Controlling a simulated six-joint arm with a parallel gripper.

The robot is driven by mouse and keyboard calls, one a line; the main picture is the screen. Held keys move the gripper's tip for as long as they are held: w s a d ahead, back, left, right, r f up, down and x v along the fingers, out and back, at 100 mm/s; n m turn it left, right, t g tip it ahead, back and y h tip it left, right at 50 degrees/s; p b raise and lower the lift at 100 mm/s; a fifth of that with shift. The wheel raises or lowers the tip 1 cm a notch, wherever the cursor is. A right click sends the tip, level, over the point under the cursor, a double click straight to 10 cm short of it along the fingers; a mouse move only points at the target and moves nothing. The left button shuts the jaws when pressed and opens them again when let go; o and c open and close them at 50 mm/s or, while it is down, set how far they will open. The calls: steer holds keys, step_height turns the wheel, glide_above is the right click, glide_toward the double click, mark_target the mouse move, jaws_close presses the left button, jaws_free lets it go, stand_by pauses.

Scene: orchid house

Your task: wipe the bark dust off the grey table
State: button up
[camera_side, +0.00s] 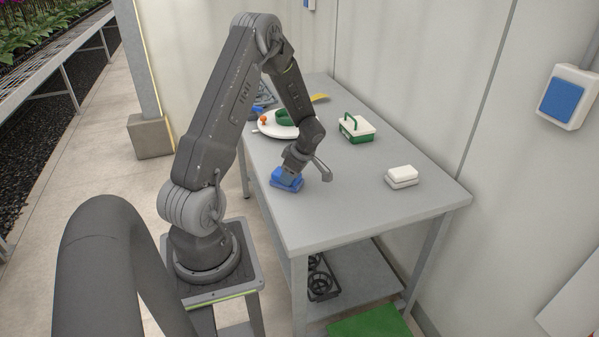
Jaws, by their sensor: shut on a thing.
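The grey table (345,212) stands beside my arm, with its top mostly bare. My gripper (288,176) points down at the table's near left part. It is shut on a blue block-like thing (285,185), perhaps a sponge or cloth, which is at or very close to the table top. The gripper hides part of it. I cannot make out any bark dust on the table at this size.
A white plate (267,129) with green and orange things lies behind my gripper. A green and white caddy (357,127) stands farther back, and stacked white blocks (401,174) lie at the right. The front right of the table is clear. A wall runs along the right side.

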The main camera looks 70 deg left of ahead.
steer(key=shift+s+r, duration=0.15)
steer(key=shift+s, duration=0.15)
steer(key=shift+r, duration=3.85)
